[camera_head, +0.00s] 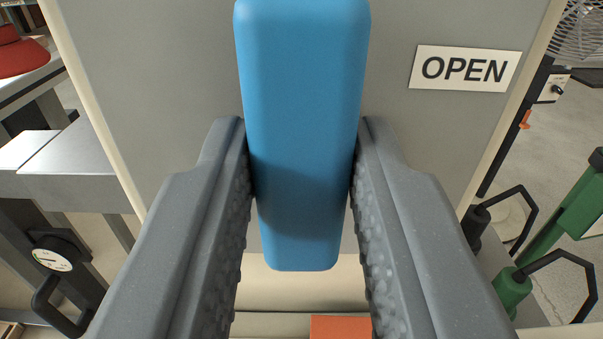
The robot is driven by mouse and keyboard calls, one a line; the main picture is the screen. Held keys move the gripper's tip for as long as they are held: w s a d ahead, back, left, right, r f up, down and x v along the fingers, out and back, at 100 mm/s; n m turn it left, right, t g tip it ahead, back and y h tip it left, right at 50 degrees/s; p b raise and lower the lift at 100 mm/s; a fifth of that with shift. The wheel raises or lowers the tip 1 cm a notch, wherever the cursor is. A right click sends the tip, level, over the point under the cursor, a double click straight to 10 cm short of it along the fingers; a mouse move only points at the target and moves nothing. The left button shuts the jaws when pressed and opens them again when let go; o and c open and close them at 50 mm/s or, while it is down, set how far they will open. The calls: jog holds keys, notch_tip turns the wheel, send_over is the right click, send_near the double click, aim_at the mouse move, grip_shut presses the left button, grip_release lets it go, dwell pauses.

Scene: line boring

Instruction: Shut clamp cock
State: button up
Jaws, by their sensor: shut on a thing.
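The clamp cock's blue handle (303,130) stands lengthwise in the middle of the view, running from the top edge down to its rounded lower end. My gripper (303,165) has one grey ridged finger on each side of the handle, and both fingers press against it. A grey panel (185,60) lies behind the handle. A white label reading "OPEN" (465,69) is on the panel to the right of the handle. The handle's pivot and any pipe are not in view.
A round gauge (52,259) and grey bench (75,165) are at left, with a red object (20,55) above. At right are black bent handles (515,205), a green post (580,205) and a fan grille (585,30). An orange block (340,327) shows at the bottom.

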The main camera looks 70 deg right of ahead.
jog(key=shift+s+f, duration=0.1)
jog(key=shift+f, duration=0.2)
jog(key=o, duration=1)
jog(key=shift+d, duration=0.1)
jog(key=shift+r, duration=0.1)
jog(key=b+v, duration=0.2)
jog(key=v, duration=1.2)
